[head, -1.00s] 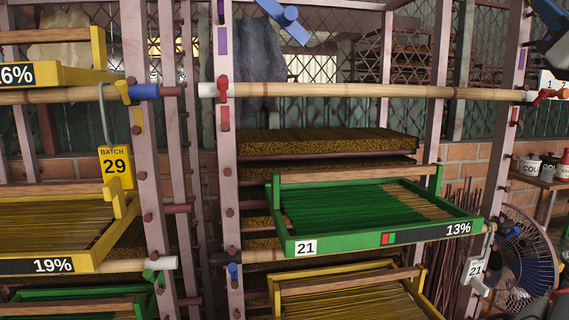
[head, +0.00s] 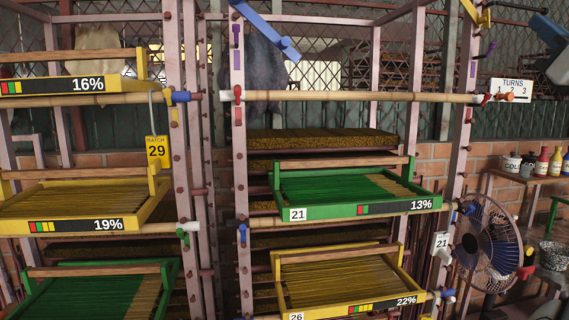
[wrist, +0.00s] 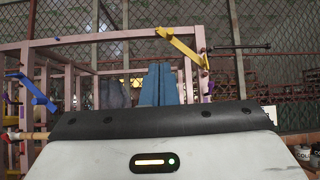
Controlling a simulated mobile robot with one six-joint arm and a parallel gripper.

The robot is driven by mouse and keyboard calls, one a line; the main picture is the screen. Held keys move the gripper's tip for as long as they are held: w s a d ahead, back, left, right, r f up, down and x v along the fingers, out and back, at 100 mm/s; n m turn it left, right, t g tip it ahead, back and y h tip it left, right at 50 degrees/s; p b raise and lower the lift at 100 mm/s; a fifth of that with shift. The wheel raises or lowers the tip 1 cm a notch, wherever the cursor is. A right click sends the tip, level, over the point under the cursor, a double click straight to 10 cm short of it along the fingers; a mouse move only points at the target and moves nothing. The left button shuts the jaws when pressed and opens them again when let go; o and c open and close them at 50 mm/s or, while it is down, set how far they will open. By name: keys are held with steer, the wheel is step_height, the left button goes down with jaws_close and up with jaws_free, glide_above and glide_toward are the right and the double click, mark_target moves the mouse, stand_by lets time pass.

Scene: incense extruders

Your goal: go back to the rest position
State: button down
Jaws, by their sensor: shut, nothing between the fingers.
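My gripper (wrist: 161,84) shows in the wrist view as two blue fingers side by side, closed together with nothing between them. They stand beyond the dark edge of my wrist housing, with the rack frame and wire mesh behind. No tray or tag touches them in this view.
A pink rack holds the green tray 21 (head: 300,214), yellow tray 26 (head: 297,316) and yellow 19% tray (head: 68,226). The batch 29 tag (head: 157,151) hangs at left. A fan (head: 487,240) and a shelf of bottles (head: 526,181) stand right.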

steer(key=w+a+f+n+g+y, duration=0.2)
steer(key=w+a+f+n+g, duration=0.1)
steer(key=w+a+f+n, duration=0.25)
steer(key=w+a+f+n+g+y, duration=0.2)
steer(key=w+a+f+g, duration=0.3)
steer(key=f, duration=0.4)
steer(key=s+a+f+n+g+y, duration=0.1)
steer(key=a+f+n+g, duration=0.5)
steer(key=a+f, duration=0.7)
steer(key=s+a+f+n+g+h, duration=0.1)
steer(key=s+f+n+g+h, duration=0.1)
steer(key=s+f+n, duration=0.3)
steer(key=s+a+f+n+g+h, duration=0.1)
steer(key=s+f+n+g, duration=0.3)
steer(key=f+n, duration=0.5)
steer(key=s+a+f+n+g+h, duration=0.1)
steer(key=s+f+n+g+h, duration=0.2)
steer(key=s+f+n, duration=0.4)
step_height(320, 180, down, 8)
steer(key=shift+s+a+r+h, duration=0.1)
steer(key=shift+s+a+h, duration=0.2)
steer(key=shift+s+h, duration=0.1)
steer(key=shift+w+n, duration=0.1)
steer(key=shift+n, duration=0.15)
